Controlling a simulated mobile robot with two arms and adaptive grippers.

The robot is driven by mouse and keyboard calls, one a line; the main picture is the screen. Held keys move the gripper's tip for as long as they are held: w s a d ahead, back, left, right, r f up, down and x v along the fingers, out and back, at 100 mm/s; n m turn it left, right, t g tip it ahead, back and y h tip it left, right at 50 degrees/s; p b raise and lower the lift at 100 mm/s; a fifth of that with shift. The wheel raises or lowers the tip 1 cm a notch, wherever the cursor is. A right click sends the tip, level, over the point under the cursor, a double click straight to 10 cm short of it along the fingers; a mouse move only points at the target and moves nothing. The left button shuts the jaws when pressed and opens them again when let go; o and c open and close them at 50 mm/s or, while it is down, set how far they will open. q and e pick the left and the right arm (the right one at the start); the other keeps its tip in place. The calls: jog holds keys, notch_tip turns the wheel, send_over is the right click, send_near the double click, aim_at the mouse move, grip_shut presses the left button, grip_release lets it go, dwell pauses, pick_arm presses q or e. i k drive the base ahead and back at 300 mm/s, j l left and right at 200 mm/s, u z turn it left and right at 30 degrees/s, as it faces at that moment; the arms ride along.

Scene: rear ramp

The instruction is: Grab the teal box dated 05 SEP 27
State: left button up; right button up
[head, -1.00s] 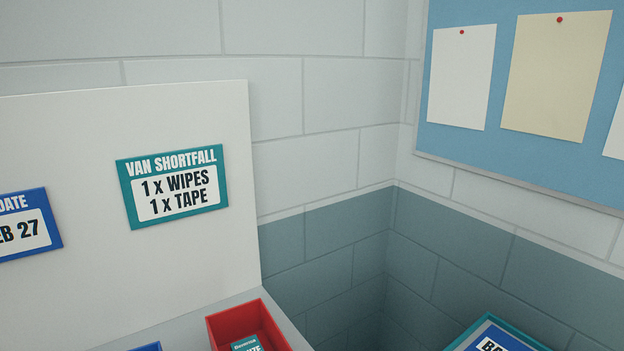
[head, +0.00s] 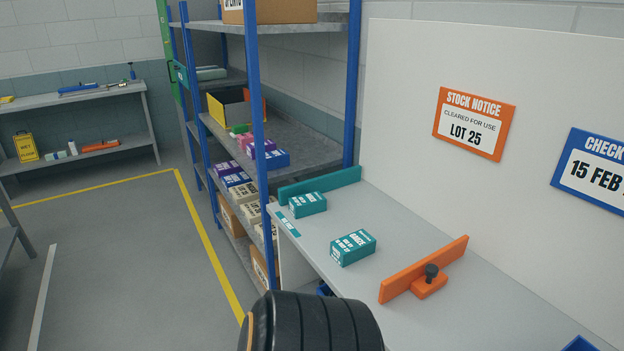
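Two teal boxes with white printing lie on the grey counter. The farther teal box (head: 307,204) is close to a teal upright strip (head: 320,185) at the counter's far end. The nearer teal box (head: 353,248) lies between it and an orange divider (head: 425,272). The boxes stand apart from each other. The small print on both is too small to read a date with certainty. Neither of my grippers is in view. A black ribbed part at the bottom edge looks like part of my arm.
Blue-post shelving (head: 255,120) behind the counter holds purple, blue and cream boxes. An orange stock notice (head: 474,124) and a blue check sign (head: 594,170) hang on the white panel (head: 400,110). Open floor (head: 120,270) lies left. A workbench (head: 80,100) stands at the back left.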

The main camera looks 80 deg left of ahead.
aim_at(306, 205)
jog(key=j+u, duration=0.1)
jog(key=u, duration=0.35)
jog(key=k+j+u, duration=0.1)
jog(key=u, duration=0.35)
jog(key=j+u, duration=0.1)
jog(key=u, duration=0.4)
jog(key=j+u, duration=0.1)
jog(key=u, duration=0.35)
jog(key=z, duration=2)
jog(key=j+u, duration=0.1)
jog(key=u, duration=2.8)
